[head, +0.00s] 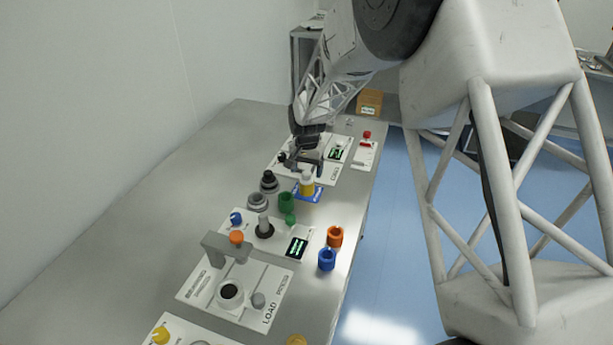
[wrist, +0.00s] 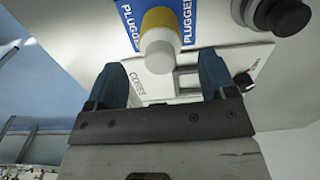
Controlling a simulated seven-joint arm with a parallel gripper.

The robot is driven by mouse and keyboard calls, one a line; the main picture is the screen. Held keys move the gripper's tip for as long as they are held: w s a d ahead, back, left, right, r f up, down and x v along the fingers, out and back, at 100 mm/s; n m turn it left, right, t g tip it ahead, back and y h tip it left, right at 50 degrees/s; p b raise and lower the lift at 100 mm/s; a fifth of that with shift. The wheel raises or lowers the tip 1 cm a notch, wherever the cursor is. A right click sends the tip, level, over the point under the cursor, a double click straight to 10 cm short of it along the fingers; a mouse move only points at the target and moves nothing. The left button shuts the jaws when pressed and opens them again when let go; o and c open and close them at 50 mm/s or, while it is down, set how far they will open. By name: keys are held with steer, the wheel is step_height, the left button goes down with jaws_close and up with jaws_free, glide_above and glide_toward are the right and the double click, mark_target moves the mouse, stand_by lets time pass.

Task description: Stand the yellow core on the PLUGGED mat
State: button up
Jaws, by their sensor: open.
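The yellow core (head: 307,188) stands upright on the blue PLUGGED mat (head: 317,195) in the head view, with a pale plug (head: 306,176) at its top. In the wrist view the yellow core (wrist: 159,18) and its pale plug show at top centre, with the blue mat (wrist: 129,25) lettered PLUGGED on both sides. My gripper (head: 307,164) is open and empty, just beyond the core in the head view. In the wrist view its two blue-grey fingers (wrist: 161,78) are spread apart, and the core is beyond them, not between them.
Dark and grey round pieces (head: 268,182) stand left of the mat. A green core (head: 286,202) stands in front of it. Orange (head: 335,236) and blue (head: 327,259) cores stand near the table's right edge. A white panel (head: 339,172) lies behind. The table's left side is clear.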

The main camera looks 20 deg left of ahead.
step_height(320, 180, up, 8)
stand_by(0.4)
stand_by(0.8)
steer(key=s+d+r, duration=0.5)
steer(key=d, duration=0.5)
steer(key=s+d+r+t, duration=0.1)
steer(key=s+d+r, duration=0.45)
steer(key=d, duration=0.45)
steer(key=s+d+r, duration=0.5)
steer(key=d+r, duration=0.1)
steer(key=d, duration=0.3)
steer(key=s+d, duration=0.5)
steer(key=s, duration=0.3)
steer(key=s+d+t, duration=0.1)
steer(key=s+d, duration=0.5)
steer(key=s, duration=0.3)
steer(key=s+d+f, duration=0.1)
steer(key=s+d, duration=0.5)
steer(key=s, duration=0.2)
steer(key=shift+s+t, duration=0.3)
steer(key=shift+s, duration=0.1)
steer(key=shift+f, duration=0.1)
